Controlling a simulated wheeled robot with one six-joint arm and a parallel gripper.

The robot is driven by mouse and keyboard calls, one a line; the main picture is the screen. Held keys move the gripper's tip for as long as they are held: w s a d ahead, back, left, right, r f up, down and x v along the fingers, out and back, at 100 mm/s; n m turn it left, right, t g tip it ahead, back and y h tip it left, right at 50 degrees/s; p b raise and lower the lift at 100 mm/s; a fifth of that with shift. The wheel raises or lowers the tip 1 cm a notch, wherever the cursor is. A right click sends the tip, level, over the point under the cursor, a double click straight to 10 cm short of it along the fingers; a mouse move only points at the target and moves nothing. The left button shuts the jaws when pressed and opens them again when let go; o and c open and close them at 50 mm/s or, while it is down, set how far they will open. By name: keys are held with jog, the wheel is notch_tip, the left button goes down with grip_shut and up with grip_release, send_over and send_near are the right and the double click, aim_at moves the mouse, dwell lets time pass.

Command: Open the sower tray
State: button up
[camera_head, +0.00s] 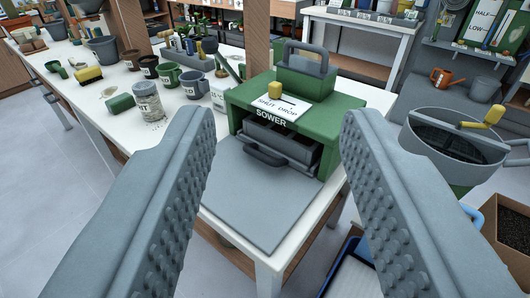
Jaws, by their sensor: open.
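My gripper (279,122) is open and empty. Its two studded grey fingers stand wide apart on either side of the tray in the picture, and they touch nothing visible.
A flat grey board (262,198) lies on the white table (133,130) before the sower. Cups, a jar (148,101) and a sponge (88,75) stand to the left. A grey-and-green round hopper (452,140) is at the right. A blue-edged bin (352,272) is below right.

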jog(key=shift+c, duration=0.6)
jog(key=n+g+h, duration=0.1)
jog(key=n+g, duration=1)
jog(key=g, duration=0.5)
send_over(261, 155)
jog(key=s+a, duration=0.2)
jog(key=s, duration=0.1)
notch_tip(261, 155, down, 8)
jog(key=w+f, duration=0.1)
jog(key=f, duration=0.4)
jog(key=w+d+f, duration=0.1)
jog(key=f, duration=1.1)
jog(key=shift+w+d, duration=0.4)
jog(key=shift+c, duration=0.3)
grip_shut()
